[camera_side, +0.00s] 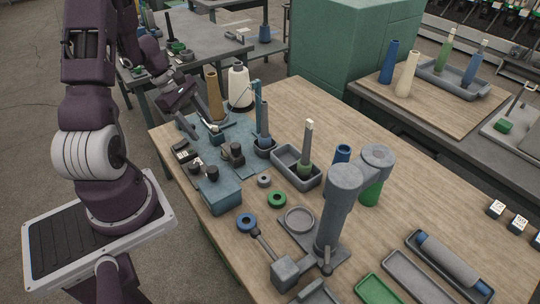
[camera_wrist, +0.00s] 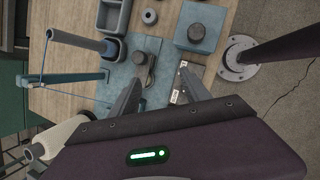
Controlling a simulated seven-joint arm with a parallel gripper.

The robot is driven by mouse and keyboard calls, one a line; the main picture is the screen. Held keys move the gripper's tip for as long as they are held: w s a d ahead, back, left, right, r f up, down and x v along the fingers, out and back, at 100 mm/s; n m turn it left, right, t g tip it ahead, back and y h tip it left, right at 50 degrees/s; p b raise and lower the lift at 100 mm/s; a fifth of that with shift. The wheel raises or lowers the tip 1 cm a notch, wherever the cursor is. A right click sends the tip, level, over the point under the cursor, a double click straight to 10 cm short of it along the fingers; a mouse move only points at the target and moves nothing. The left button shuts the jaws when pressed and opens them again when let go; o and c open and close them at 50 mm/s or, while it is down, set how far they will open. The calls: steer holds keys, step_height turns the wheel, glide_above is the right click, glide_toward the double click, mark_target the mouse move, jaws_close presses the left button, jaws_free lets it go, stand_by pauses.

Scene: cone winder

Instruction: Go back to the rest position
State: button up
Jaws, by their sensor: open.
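My gripper (camera_side: 196,124) is open at the far left part of the wooden table, above the blue-grey winder plate. In the wrist view my gripper's two fingers (camera_wrist: 163,82) stand apart with nothing held between them. The winder plate (camera_wrist: 147,62) lies below them, with a dark round knob and a small labelled block beside the fingers. A brown cone (camera_side: 214,97) and a white yarn cone (camera_side: 240,88) stand close behind my gripper in the side view. The white cone also shows in the wrist view (camera_wrist: 62,138). No marker of a rest position is visible.
A thin blue post (camera_side: 257,98) and a blue-based bobbin (camera_side: 265,132) stand right of my gripper. A grey tray (camera_side: 283,175) holds an upright spindle. A tall grey column (camera_side: 336,210) stands nearer the front. Loose rings (camera_side: 277,199) lie on the table.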

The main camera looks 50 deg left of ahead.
steer(key=w+d+r+m, duration=0.3)
steer(key=d+r+m, duration=0.9)
steer(key=d+r, duration=0.6)
steer(key=s+d+r+m+t+y, duration=0.2)
steer(key=s+d+r+m, duration=0.3)
steer(key=s+d+m, duration=0.4)
steer(key=s+m+y, duration=0.1)
steer(key=s+m, duration=0.1)
steer(key=s, duration=0.2)
